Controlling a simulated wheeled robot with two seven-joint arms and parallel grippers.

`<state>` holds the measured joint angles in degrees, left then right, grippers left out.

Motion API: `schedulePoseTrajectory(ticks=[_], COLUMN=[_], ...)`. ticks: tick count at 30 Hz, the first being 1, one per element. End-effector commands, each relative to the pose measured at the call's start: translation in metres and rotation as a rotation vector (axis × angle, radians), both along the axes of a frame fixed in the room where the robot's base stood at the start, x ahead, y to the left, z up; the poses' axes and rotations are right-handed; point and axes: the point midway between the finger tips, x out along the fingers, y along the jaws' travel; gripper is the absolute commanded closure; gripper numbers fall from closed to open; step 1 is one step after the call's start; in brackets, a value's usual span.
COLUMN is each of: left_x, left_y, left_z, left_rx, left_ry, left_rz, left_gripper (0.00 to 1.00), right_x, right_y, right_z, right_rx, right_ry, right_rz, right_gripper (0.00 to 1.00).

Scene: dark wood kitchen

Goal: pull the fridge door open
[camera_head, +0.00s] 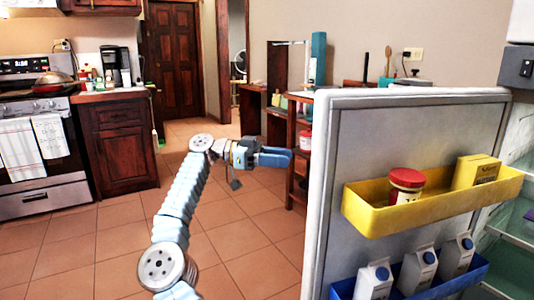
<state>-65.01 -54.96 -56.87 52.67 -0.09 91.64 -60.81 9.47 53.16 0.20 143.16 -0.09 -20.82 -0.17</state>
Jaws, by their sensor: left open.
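The fridge door (390,140) stands open at the right, its grey inner panel facing me. Its handle side is hidden. Part of the fridge interior (515,245) with shelves shows at the right edge. My left arm reaches up from the bottom, and my left gripper (284,157), with blue fingers, is left of the door's free edge. It is open, with nothing seen between the fingers. A floor gap seems to lie between it and the door edge. My right gripper is not in view.
The door carries a yellow bin (420,212) with a red-lidded jar (405,185) and a yellow box (476,172), and a blue bin (470,278) with milk cartons. A stove (35,140) and cabinet (118,145) stand at left. Tiled floor (90,240) is clear between.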

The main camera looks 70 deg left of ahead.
Motion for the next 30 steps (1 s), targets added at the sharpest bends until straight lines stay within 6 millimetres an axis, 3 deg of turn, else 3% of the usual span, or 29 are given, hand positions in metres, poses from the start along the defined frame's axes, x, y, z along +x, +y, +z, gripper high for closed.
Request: schedulePoseTrajectory(ticks=[3,9,30], left_x=[-0.017,-0.031,-0.032], left_y=[0.013,0.023,0.024], left_z=[0.004,0.001,0.000], left_rx=[-0.001,0.001,0.000], left_ry=[-0.003,-0.001,0.000], left_rz=[0.001,-0.001,-0.002], left_gripper=[0.60,0.60,0.60], right_x=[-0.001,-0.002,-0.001], right_y=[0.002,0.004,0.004], right_z=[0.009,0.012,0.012], right_rx=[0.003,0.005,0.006], right_ry=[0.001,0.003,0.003], right_rz=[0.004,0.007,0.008], right_gripper=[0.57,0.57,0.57])
